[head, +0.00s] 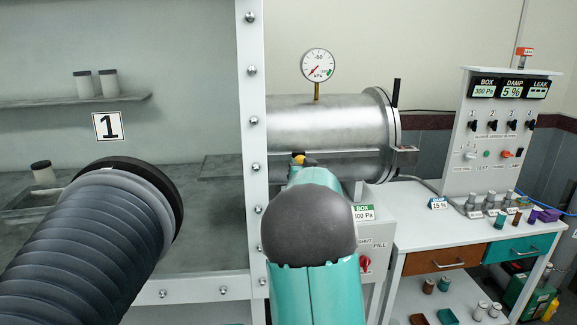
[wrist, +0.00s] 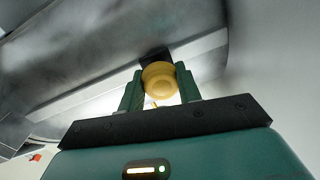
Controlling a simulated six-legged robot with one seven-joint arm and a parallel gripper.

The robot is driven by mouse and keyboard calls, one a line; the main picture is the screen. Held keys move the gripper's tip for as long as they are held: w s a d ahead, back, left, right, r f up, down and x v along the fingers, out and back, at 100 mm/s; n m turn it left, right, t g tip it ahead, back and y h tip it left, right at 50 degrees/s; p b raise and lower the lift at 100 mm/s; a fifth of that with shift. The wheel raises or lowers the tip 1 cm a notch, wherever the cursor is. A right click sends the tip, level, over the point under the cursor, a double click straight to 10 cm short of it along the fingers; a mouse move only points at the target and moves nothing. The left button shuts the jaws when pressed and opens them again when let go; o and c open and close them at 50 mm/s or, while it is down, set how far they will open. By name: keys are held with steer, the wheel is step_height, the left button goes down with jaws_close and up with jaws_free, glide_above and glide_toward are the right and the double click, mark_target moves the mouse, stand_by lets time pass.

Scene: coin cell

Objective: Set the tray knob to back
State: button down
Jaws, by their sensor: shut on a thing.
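The tray knob (wrist: 160,80) is round and yellow. In the wrist view it sits between the two green fingers of my gripper (wrist: 158,88), which are shut on it from both sides. A dark mount shows behind the knob, against a grey metal surface. In the head view only a small yellow bit of the knob (head: 310,161) shows past my teal and grey arm, just under the metal cylinder (head: 330,125). My arm hides most of the gripper and the tray there. The knob's exact position along its travel cannot be told.
A glass-fronted box with a white bolted frame (head: 252,130) stands left of my arm, with a black ribbed glove sleeve (head: 85,235) at its front. A bench (head: 440,225) with a control panel (head: 495,130) stands at the right. A pressure gauge (head: 318,65) tops the cylinder.

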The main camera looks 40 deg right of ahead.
steer(key=s+d, duration=0.7)
steer(key=d, duration=0.4)
steer(key=s+d+r, duration=0.1)
steer(key=s+d, duration=0.7)
steer(key=d, duration=0.2)
steer(key=shift+d, duration=0.35)
steer(key=shift+s+d, duration=0.1)
steer(key=shift+s, duration=0.05)
steer(key=c, duration=1)
jaws_free()
steer(key=shift+d+f, duration=0.1)
steer(key=v, duration=1.3)
steer(key=shift+s+a+f, duration=0.15)
steer(key=shift+s+a, duration=0.05)
steer(key=shift+a, duration=0.1)
